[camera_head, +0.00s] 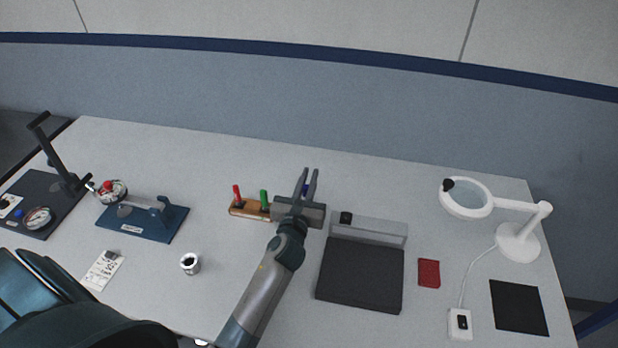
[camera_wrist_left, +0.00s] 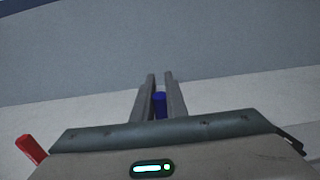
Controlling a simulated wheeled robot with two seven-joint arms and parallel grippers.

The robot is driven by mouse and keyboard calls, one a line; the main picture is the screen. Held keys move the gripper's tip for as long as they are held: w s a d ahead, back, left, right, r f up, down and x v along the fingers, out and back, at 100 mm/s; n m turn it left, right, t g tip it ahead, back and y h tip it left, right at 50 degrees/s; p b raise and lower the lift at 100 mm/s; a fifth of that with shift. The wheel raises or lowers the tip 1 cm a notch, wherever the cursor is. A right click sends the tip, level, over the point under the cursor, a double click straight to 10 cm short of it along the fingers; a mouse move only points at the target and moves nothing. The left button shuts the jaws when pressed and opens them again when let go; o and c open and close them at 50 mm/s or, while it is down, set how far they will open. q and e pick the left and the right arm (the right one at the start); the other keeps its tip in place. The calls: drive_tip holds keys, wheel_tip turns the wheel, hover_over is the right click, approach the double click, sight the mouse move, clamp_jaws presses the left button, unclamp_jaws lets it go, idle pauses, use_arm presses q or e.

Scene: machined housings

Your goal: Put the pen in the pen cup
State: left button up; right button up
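A blue pen-like thing (camera_head: 305,189) stands between the two fingers of my left gripper (camera_head: 311,170). In the left wrist view the blue piece (camera_wrist_left: 159,105) about fills the gap between the fingers (camera_wrist_left: 159,76). I cannot tell whether they press on it. Its lower end is hidden by the gripper. A wooden holder (camera_head: 243,209) beside the gripper has a red piece (camera_head: 237,195) and a green piece (camera_head: 264,199) standing in it. A small round white cup (camera_head: 190,263) with a dark opening, likely the pen cup, stands left of my arm. My right gripper is not in view.
A dark box with a clear rear part (camera_head: 361,275) lies right of my left arm. A red pad (camera_head: 429,273), a black mat (camera_head: 518,307) and a white magnifier lamp (camera_head: 518,242) are farther right. A blue fixture (camera_head: 142,221) is at left. The table behind the gripper is clear.

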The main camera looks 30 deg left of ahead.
use_arm(q)
drive_tip(key=o, duration=0.4)
drive_tip(key=shift+o, duration=0.2)
drive_tip(key=shift+r, duration=0.2)
drive_tip(key=shift+s+d+f, duration=0.15)
drive_tip(key=shift+s+f, duration=0.05)
drive_tip(key=shift+s, duration=0.4)
drive_tip(key=b+v, duration=0.2)
drive_tip(key=v, duration=0.8)
drive_tip(key=shift+s, duration=0.35)
drive_tip(key=shift+r, duration=0.25)
